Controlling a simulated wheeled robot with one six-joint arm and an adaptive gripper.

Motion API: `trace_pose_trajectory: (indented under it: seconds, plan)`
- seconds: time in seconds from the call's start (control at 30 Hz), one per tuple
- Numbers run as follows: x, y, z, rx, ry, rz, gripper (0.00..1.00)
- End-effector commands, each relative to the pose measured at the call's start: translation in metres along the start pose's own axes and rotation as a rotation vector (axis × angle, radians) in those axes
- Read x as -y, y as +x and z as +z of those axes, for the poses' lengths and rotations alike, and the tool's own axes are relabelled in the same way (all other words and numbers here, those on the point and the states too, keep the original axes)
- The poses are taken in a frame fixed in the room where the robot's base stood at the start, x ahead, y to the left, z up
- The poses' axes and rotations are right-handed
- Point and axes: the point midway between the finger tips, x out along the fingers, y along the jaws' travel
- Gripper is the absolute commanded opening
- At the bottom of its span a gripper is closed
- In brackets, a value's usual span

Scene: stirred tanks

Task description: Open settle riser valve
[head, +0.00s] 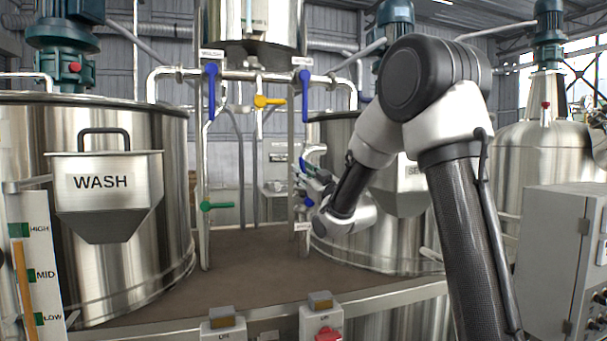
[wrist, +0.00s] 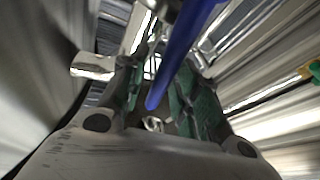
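A right-hand pipe riser by the settle tank (head: 400,195) carries blue-handled valves. An upper blue lever (head: 305,88) hangs down under a small sign too small to read surely. A lower blue handle (head: 303,165) shows beside my gripper (head: 316,186), which partly hides it. I cannot tell which handle is the settle riser valve. In the wrist view a blue lever (wrist: 185,50) reaches down between the green-padded fingers of my gripper (wrist: 160,95). The fingers stand apart with a gap visible around the lever; contact is not clear.
The WASH tank (head: 85,250) with its hopper stands at left. The left riser has a blue lever (head: 211,88) and a green handle (head: 217,206). A yellow handle (head: 269,101) sits on the cross pipe. A grey control cabinet (head: 550,260) is at right. The brown deck (head: 245,265) is clear.

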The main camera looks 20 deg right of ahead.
Motion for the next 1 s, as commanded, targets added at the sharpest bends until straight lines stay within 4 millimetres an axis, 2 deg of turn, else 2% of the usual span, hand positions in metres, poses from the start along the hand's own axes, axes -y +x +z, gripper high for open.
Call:
trace_pose_trajectory:
  seconds: [0.37, 0.47, 0.8, 1.0]
  plan:
    - [0.000, -0.005, -0.002, -0.003, -0.001, -0.001, 0.35]
    - [-0.001, -0.019, -0.002, -0.003, -0.002, 0.000, 0.35]
    - [0.000, -0.093, 0.000, 0.000, -0.001, 0.000, 0.35]
    - [0.000, -0.116, 0.000, -0.001, -0.001, 0.000, 0.35]
